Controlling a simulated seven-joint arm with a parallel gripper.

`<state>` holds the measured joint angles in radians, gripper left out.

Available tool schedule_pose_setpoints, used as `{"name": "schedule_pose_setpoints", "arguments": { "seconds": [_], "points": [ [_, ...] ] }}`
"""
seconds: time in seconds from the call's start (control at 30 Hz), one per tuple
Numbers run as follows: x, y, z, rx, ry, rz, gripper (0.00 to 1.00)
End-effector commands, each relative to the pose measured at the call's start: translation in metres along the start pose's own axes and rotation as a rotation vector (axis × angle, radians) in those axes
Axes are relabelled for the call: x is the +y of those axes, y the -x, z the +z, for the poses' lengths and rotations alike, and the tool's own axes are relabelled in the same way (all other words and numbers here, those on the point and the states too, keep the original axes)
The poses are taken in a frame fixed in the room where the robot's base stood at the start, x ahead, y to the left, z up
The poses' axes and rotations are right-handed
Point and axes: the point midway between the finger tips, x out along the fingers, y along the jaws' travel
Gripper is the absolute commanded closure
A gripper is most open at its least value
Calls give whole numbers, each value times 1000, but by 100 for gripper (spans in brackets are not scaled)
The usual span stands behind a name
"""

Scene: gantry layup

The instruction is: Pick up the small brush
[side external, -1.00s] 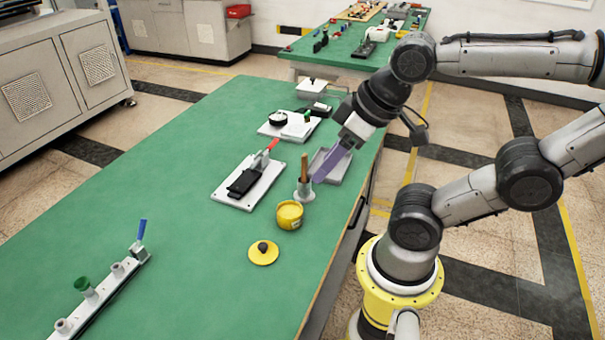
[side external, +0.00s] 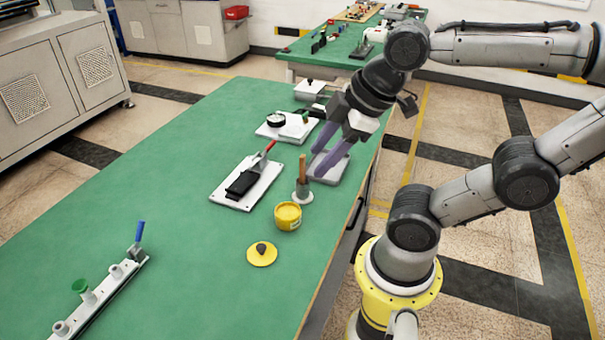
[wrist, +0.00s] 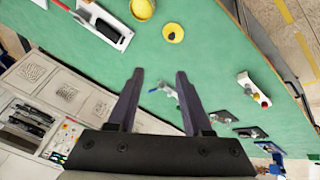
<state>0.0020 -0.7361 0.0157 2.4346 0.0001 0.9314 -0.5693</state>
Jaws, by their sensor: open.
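The small brush (side external: 303,167) stands upright in a grey holder (side external: 302,190) near the table's right edge, with its wooden handle up. Its bristle end is hidden in the holder. My gripper (side external: 319,162) is open and empty, with purple-grey fingers. In the side view its fingertips appear just right of the handle; I cannot tell the exact gap in depth. In the wrist view my gripper (wrist: 160,74) has wide-spread fingers with nothing between them. I cannot make out the brush in the wrist view.
A yellow pot (side external: 288,215) stands close in front of the holder, with its yellow lid (side external: 261,254) nearby. A white plate with a black block and red-handled clamp (side external: 246,184) lies left. A grey tray (side external: 328,178) lies behind the holder. The table's left middle (side external: 150,190) is clear.

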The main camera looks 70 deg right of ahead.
Motion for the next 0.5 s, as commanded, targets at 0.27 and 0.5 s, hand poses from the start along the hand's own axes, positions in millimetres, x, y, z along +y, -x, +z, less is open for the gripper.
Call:
{"name": "schedule_pose_setpoints", "arguments": {
  "seconds": [0.27, 0.5],
  "points": [
    [41, -6, -26, -87, 576, -42, 50],
    [102, -37, -33, -179, 996, -178, 50]
  ]
}}
